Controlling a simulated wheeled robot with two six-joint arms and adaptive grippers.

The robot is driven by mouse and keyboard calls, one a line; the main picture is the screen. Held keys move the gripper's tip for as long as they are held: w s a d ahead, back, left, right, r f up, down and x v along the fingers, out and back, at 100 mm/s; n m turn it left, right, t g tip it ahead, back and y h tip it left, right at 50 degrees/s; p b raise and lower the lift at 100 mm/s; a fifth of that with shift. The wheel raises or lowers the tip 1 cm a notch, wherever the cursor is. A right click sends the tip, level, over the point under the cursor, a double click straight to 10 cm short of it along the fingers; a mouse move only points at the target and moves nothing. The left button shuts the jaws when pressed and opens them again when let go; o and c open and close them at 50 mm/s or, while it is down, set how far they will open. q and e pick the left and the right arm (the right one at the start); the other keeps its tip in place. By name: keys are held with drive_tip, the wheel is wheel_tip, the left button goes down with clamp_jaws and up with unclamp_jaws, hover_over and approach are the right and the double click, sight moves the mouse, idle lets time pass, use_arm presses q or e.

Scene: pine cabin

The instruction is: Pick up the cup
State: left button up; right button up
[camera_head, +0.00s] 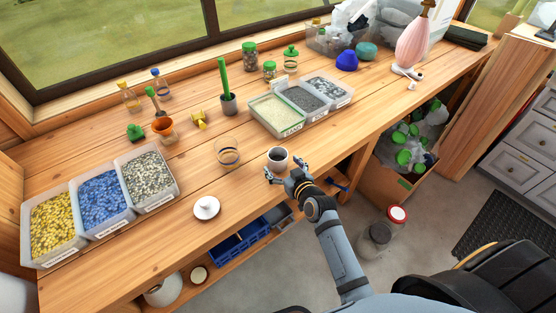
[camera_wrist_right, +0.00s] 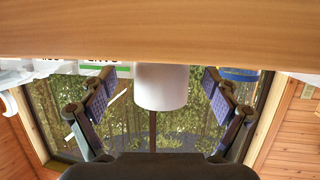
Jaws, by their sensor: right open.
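The cup (camera_head: 277,160) is small and white with a dark inside. It stands upright on the wooden bench near its front edge, and also shows in the right wrist view (camera_wrist_right: 162,87), where the picture is upside down. My right gripper (camera_head: 284,170) is open at the front of the cup, low over the bench. In the right wrist view the cup is centred between the spread fingers of the gripper (camera_wrist_right: 159,76), with a gap on both sides. The fingers do not touch it. My left gripper is not in view.
A clear glass (camera_head: 228,152) stands left of the cup, and a white lid (camera_head: 206,208) lies front left. Trays of granules (camera_head: 290,128) are behind. An orange pot (camera_head: 163,128) and several bottles stand further back. Bare bench surrounds the cup.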

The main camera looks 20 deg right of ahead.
sight(274, 156)
drive_tip(key=x, duration=0.3)
drive_tip(key=shift+w+a, duration=0.1)
drive_tip(key=shift+a, duration=0.05)
drive_tip(key=shift+r, duration=0.1)
drive_tip(key=shift+c, duration=1)
drive_tip(key=c, duration=1)
drive_tip(key=shift+c, duration=0.7)
drive_tip(key=shift+r, duration=0.1)
